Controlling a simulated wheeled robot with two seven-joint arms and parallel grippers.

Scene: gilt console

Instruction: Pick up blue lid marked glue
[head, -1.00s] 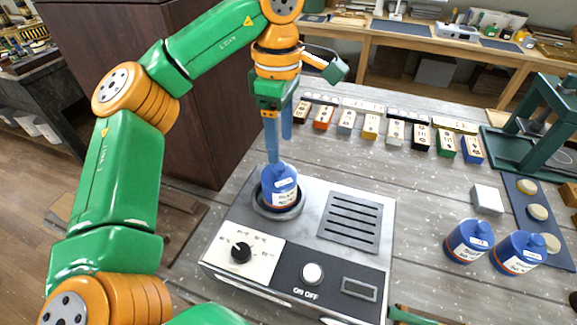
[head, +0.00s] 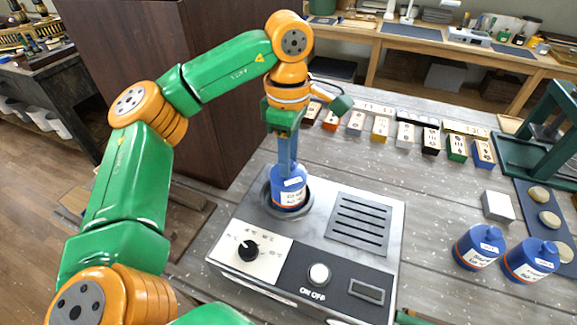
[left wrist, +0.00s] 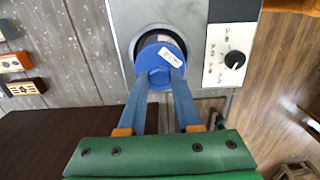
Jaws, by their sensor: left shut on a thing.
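A blue jar (head: 289,199) with a white label stands in the round well of the grey heater (head: 233,226). Its blue lid (left wrist: 160,57) carries a small white tag; the writing is too small to read. My left gripper (head: 287,172) comes from above and is shut on the lid's knob, with its blue fingers on either side of it. The lid appears still seated on the jar. In the left wrist view the left gripper (left wrist: 159,76) hides part of the knob. My right gripper is not seen.
Two more blue lidded jars (head: 477,247) (head: 528,261) stand at the right, near a white block (head: 498,206). Several small labelled blocks line the back of the bench. A green press (head: 545,140) stands at far right. Bare bench lies right of the heater.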

